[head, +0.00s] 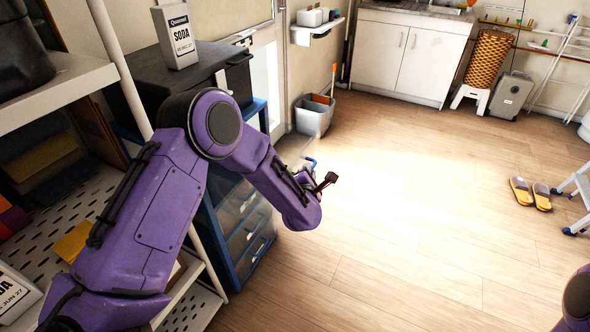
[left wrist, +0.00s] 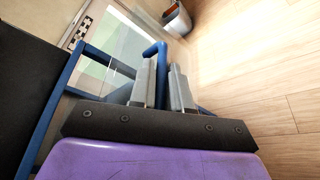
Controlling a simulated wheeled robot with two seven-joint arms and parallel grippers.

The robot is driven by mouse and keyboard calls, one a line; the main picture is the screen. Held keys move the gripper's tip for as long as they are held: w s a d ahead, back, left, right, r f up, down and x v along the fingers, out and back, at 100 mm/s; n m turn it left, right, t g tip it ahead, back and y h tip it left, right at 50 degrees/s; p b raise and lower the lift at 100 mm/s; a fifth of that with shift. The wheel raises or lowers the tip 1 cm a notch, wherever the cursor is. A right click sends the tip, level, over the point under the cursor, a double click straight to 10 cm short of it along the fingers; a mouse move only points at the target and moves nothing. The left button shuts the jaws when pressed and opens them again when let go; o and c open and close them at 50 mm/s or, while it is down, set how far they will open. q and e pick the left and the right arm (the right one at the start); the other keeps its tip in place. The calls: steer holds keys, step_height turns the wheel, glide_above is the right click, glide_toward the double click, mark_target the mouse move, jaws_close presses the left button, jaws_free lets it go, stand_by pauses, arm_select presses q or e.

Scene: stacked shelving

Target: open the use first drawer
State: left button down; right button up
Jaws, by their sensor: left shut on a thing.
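A blue-framed drawer unit (head: 248,262) with see-through drawers stands at the left, partly hidden by my purple left arm. My left gripper (head: 307,170) is low in front of it, beside a blue handle (head: 311,162). In the left wrist view, its grey fingers (left wrist: 164,85) are shut on the blue handle (left wrist: 155,50). The handle stands away from the unit's frame, next to a clear panel (left wrist: 117,55). How far this drawer is out is hard to tell behind my arm. I can read no drawer label. My right gripper is out of view.
A white shelf rack (head: 75,80) is at the near left. A grey bucket (head: 314,115) stands beyond. Wide wooden floor (head: 400,220) is clear to the right.

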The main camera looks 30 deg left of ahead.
arm_select(q)
steer(key=shift+d, duration=0.75)
steer(key=c, duration=1.4)
jaws_free()
steer(key=shift+c, duration=0.2)
steer(key=v, duration=1)
steer(key=shift+s+b, duration=0.25)
steer(key=shift+b, duration=0.2)
